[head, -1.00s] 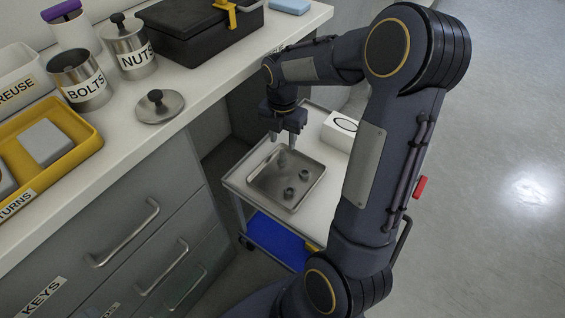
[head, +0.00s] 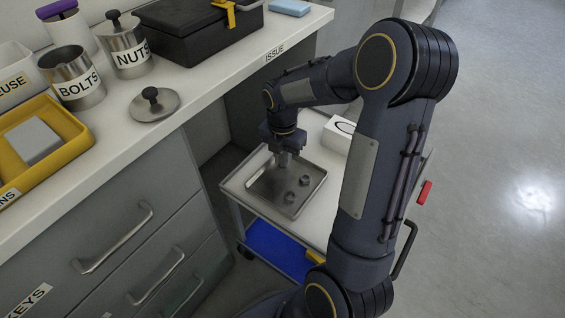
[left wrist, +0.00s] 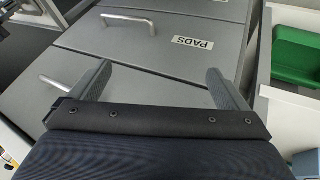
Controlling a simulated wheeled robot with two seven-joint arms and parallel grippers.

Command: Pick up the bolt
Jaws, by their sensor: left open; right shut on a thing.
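My right gripper (head: 285,162) points down over the back of the metal tray (head: 262,196) on the cart. It is shut on the bolt, which is mostly hidden by the fingers in the head view. Two small dark metal pieces (head: 304,180) and (head: 290,197) lie in the tray in front of the gripper; they are too small to identify surely. My left gripper (left wrist: 160,82) is open and empty in the left wrist view, in front of grey drawers.
The counter holds an open BOLTS canister (head: 78,80), a lidded NUTS canister (head: 126,48), a loose lid (head: 155,104), a yellow tray (head: 75,130) and a black case (head: 190,30). A white box (head: 338,134) stands behind the metal tray on the cart.

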